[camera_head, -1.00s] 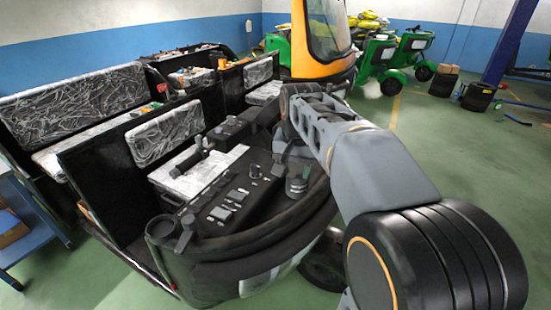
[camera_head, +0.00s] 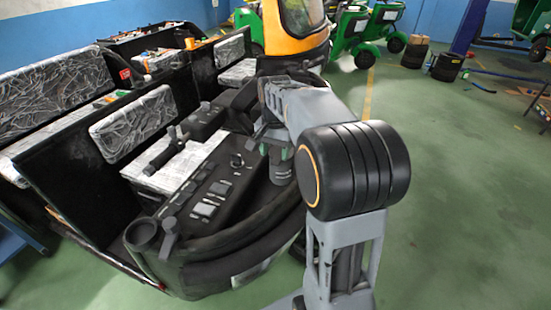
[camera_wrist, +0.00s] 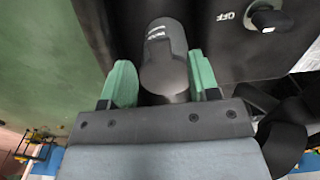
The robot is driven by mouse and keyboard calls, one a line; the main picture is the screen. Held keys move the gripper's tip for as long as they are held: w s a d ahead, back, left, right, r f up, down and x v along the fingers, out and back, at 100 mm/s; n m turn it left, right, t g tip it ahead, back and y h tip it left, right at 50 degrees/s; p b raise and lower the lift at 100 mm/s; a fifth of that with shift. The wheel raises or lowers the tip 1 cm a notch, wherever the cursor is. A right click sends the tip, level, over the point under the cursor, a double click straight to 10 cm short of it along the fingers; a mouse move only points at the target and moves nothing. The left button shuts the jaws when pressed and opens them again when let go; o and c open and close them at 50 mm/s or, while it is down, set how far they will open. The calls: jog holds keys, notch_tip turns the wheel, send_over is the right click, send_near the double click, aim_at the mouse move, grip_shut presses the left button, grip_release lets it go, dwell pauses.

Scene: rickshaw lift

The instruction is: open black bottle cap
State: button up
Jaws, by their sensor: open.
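The black bottle (camera_wrist: 165,65) stands between the two green fingers of my gripper (camera_wrist: 160,70) in the wrist view. It is a dark grey-black cylinder with small white markings. My gripper is open, with a gap showing on the left and a narrower one on the right. In the head view the bottle (camera_head: 283,174) shows at the right end of the black control panel. My gripper (camera_head: 279,156) is right at it, partly hidden by my arm. I cannot make out a seam between cap and bottle.
The black panel (camera_head: 212,190) carries switches and a knob. A rotary switch (camera_wrist: 271,18) marked OFF is close to the right finger. A cup holder (camera_head: 141,234) sits at the panel's left end. Plastic-wrapped seats (camera_head: 133,122) stand behind.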

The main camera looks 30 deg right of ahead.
aim_at(275, 162)
jog(key=shift+f, duration=1.6)
grip_shut()
